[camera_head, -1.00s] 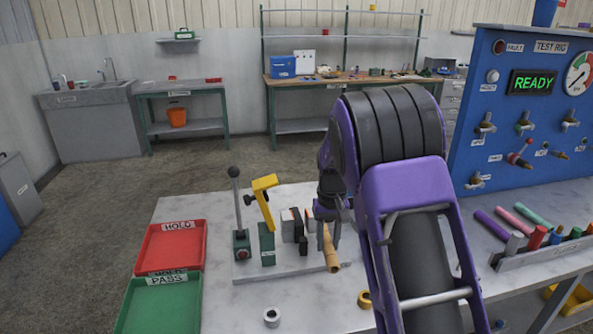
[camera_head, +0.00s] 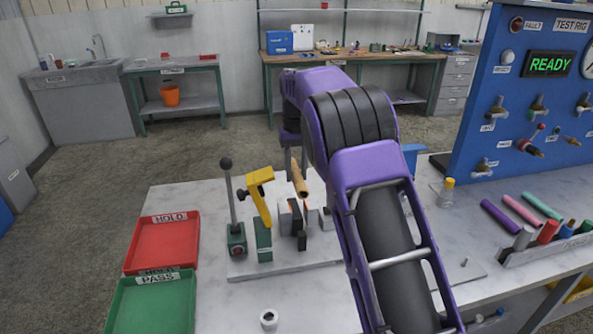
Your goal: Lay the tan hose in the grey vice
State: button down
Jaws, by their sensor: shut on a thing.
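The tan hose (camera_head: 299,181) hangs tilted in my gripper (camera_head: 296,164), whose fingers are partly hidden behind my purple arm. My gripper is shut on the hose near its upper part. The hose is above and apparently just behind the grey vice (camera_head: 285,218), with its lower end close over the jaws in the picture. Whether it touches the jaws I cannot tell. The vice has dark jaw blocks with orange marks and stands on a pale plate on the bench.
A black-knobbed lever (camera_head: 228,200) and a yellow clamp handle (camera_head: 260,190) stand left of the vice. The red HOLD tray (camera_head: 163,243) and green PASS tray (camera_head: 152,303) lie farther left. The blue test rig (camera_head: 520,100) and several coloured hoses are at right. My arm hides the bench centre.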

jog(key=shift+f+b, duration=1.35)
jog(key=shift+f, duration=1.55)
jog(key=shift+r+p, duration=0.1)
jog(key=shift+p, duration=0.8)
jog(key=shift+f+b, duration=0.95)
jog(key=shift+f, duration=1.15)
jog(key=shift+c, duration=2.3)
grip_release()
notch_tip(320, 180, up, 18)
jog(key=p, duration=0.3)
send_over(297, 172)
jog(key=shift+f, duration=0.2)
jog(key=shift+r, duration=0.1)
